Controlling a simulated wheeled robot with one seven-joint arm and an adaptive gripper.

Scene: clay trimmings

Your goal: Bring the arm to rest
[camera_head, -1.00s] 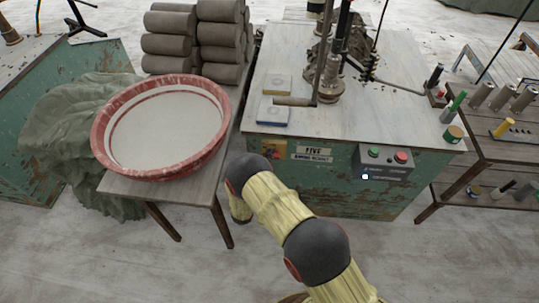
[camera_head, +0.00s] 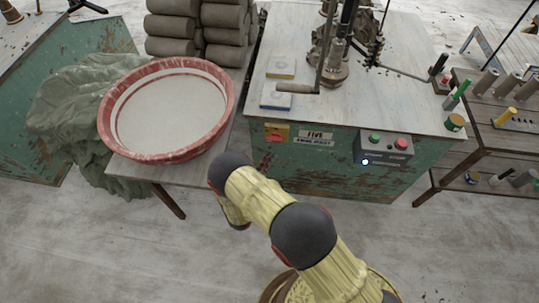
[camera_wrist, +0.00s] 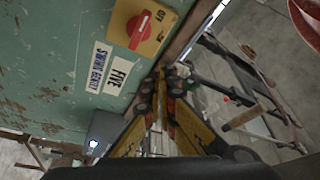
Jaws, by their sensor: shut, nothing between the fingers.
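My arm, in pale yellow wrapping with dark round joints, rises from the bottom of the head view and bends down in front of the workbench (camera_head: 440,122). My gripper is hidden behind the arm in that view. In the wrist view my gripper (camera_wrist: 166,84) shows as two yellow and black fingers brought together, with nothing between them. The green front of the workbench (camera_wrist: 60,60) fills the left of that view, beyond the fingers. I cannot tell the exact gap between them.
A red-rimmed bowl (camera_head: 115,140) stands on a small table left of my arm. The bench front carries a red knob on a yellow plate (camera_wrist: 140,30) and a button box (camera_head: 384,150). A rack (camera_head: 520,145) stands at the right. Bare floor lies in front.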

